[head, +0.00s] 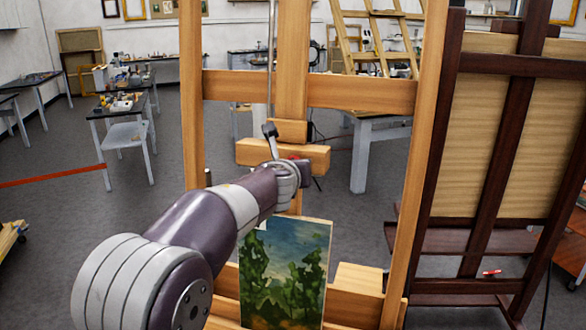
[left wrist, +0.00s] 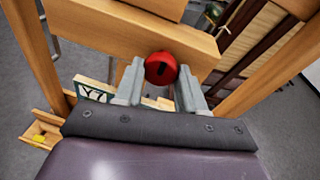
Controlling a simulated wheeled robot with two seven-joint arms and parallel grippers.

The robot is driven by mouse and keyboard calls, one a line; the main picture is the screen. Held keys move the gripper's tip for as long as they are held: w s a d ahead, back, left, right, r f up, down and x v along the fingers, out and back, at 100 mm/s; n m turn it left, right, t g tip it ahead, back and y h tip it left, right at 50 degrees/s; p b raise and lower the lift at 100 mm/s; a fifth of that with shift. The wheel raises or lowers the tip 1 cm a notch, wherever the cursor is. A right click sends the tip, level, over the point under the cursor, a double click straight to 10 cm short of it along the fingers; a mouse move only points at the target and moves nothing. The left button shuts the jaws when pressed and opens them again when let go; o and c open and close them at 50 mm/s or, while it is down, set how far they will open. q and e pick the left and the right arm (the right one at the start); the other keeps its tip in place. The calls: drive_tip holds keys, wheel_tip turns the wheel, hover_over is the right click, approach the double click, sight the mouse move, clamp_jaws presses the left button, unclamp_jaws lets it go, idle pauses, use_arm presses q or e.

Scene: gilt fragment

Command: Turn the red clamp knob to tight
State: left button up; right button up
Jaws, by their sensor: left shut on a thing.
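The red clamp knob (left wrist: 161,68) is round with a dark mark on its face, in front of the wooden crossbar of the easel (left wrist: 130,30). My left gripper (left wrist: 160,82) has one finger on each side of the knob and is shut on it. In the head view my left arm reaches to the wooden clamp block (head: 310,155) on the light wooden easel (head: 350,93). Only a sliver of the red knob (head: 293,157) shows there, and my wrist hides the fingers. My right gripper is not in view.
A landscape painting (head: 285,275) stands on the easel's lower ledge, below my left arm. A dark wooden easel (head: 497,65) stands close on the right, with another red knob (head: 491,272) low on it. Grey floor (head: 80,225) is open to the left.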

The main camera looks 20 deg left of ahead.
use_arm(q)
drive_tip(key=shift+r, duration=0.2)
drive_tip(key=o, duration=1)
drive_tip(key=shift+o, duration=0.2)
drive_tip(key=shift+a+f, duration=0.1)
drive_tip(key=shift+s, duration=0.1)
drive_tip(key=v, duration=1.2)
drive_tip(key=shift+s, duration=0.25)
